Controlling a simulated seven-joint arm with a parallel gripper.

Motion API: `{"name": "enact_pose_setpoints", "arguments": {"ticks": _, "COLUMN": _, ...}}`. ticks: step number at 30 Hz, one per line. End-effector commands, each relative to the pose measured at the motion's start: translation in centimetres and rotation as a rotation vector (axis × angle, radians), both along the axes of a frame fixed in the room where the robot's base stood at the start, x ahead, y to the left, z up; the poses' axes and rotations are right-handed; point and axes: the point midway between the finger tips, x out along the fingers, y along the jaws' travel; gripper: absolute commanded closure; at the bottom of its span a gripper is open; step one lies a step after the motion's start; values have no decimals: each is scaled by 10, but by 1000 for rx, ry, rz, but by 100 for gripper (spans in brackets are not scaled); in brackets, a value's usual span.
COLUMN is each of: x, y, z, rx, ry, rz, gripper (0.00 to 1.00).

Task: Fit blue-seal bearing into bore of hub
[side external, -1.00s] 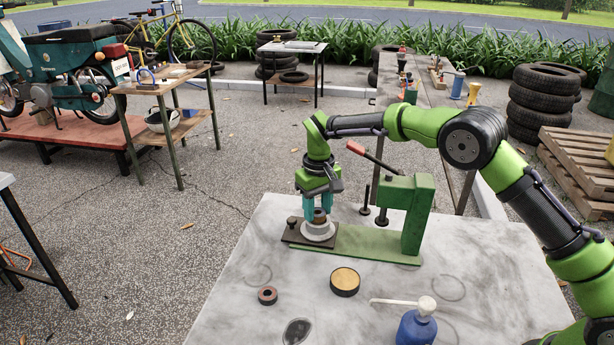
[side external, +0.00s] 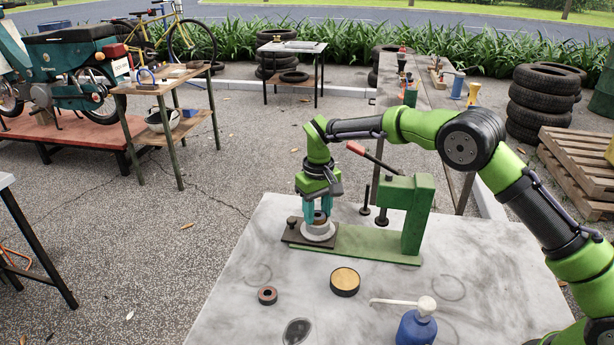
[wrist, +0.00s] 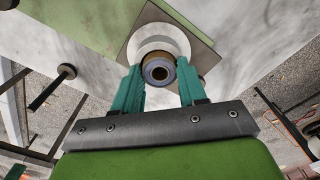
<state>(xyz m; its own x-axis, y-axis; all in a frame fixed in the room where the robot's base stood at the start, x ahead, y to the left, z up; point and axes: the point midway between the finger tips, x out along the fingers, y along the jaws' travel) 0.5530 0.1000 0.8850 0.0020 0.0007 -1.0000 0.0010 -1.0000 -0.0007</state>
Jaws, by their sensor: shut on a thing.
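My gripper (side external: 319,208) points down over the hub with its teal fingers on either side of the blue-seal bearing (wrist: 157,72). It is shut on the bearing, which has a brownish outer ring and a blue-grey face around a dark centre hole. In the side view the bearing (side external: 319,217) sits low between the fingertips, right at the top of the hub. The pale, round hub (side external: 318,234) stands on a dark square plate; it also shows in the wrist view (wrist: 160,42). The bearing hides the bore, so I cannot tell how far it is inside.
The green press (side external: 416,215) with a red-handled lever stands just right of the hub. A reddish-brown ring (side external: 267,296), a round tin (side external: 345,282) and a blue pump bottle (side external: 416,327) are on the grey table (side external: 235,300). The table's left front is mostly clear.

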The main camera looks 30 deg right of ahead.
Motion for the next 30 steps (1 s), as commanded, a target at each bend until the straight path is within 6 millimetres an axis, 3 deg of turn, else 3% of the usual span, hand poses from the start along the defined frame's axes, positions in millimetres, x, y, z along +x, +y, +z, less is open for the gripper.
{"name": "enact_pose_setpoints", "arguments": {"ticks": 30, "x": 0, "y": -3, "z": 9, "rx": 0, "ry": 0, "rz": 0, "gripper": 83}}
